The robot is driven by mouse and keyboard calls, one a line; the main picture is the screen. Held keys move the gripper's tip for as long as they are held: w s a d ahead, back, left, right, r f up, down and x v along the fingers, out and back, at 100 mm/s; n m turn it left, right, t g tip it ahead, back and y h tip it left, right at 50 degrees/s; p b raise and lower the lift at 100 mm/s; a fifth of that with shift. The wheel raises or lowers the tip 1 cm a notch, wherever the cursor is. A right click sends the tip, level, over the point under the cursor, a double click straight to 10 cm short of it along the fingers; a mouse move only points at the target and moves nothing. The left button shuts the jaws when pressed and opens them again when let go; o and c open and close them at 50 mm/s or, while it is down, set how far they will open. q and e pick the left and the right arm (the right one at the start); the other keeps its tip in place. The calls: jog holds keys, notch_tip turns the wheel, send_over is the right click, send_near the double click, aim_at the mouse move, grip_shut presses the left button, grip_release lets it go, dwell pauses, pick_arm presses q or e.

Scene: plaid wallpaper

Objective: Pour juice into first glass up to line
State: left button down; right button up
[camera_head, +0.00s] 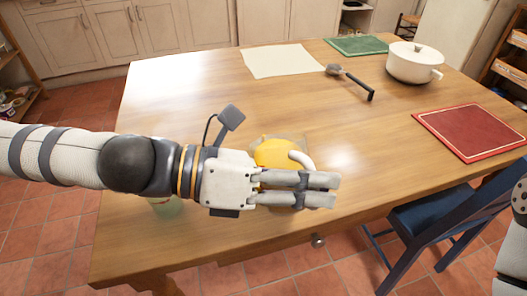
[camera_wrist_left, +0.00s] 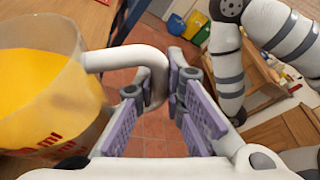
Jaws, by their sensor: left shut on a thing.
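A clear jug of yellow-orange juice (camera_head: 276,152) is near the front edge of the wooden table, partly hidden behind my left gripper (camera_head: 322,190). In the left wrist view the jug (camera_wrist_left: 40,90) shows red "ml" marks and a white handle (camera_wrist_left: 125,58). The handle runs between my left gripper's purple-padded fingers (camera_wrist_left: 155,112), which are shut on it. A pale greenish glass-like object (camera_head: 165,207) shows below my left forearm, mostly hidden. I cannot see a fill line or its contents. My right gripper is not in view; only right arm parts show.
The wooden table (camera_head: 190,95) holds a cream sheet (camera_head: 283,61), a green mat (camera_head: 356,46), a white lidded pot (camera_head: 414,62), a dark-handled utensil (camera_head: 350,82) and a red board (camera_head: 470,132). A blue chair (camera_head: 440,215) stands at the front right. The table's middle is clear.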

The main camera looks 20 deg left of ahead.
aim_at(303, 158)
pick_arm(q)
jog(key=shift+w+a+r, duration=0.1)
jog(key=shift+w+r, duration=0.05)
jog(key=shift+r, duration=0.1)
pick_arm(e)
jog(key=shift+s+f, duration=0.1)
pick_arm(q)
jog(key=shift+w+a+r+n+h+b, duration=0.2)
jog(key=shift+w+a+r+n+b, duration=0.15)
jog(key=shift+b, duration=0.3)
jog(key=shift+w+a+r+n+h+b, duration=0.15)
jog(key=shift+r+n+h+b, duration=0.1)
jog(key=shift+r+b, duration=0.3)
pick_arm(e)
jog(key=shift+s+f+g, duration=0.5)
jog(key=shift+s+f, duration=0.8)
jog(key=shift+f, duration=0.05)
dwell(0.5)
pick_arm(q)
jog(key=shift+w+a+r+b, duration=0.1)
jog(key=shift+w+r+b, duration=0.1)
jog(key=shift+r+b, duration=0.15)
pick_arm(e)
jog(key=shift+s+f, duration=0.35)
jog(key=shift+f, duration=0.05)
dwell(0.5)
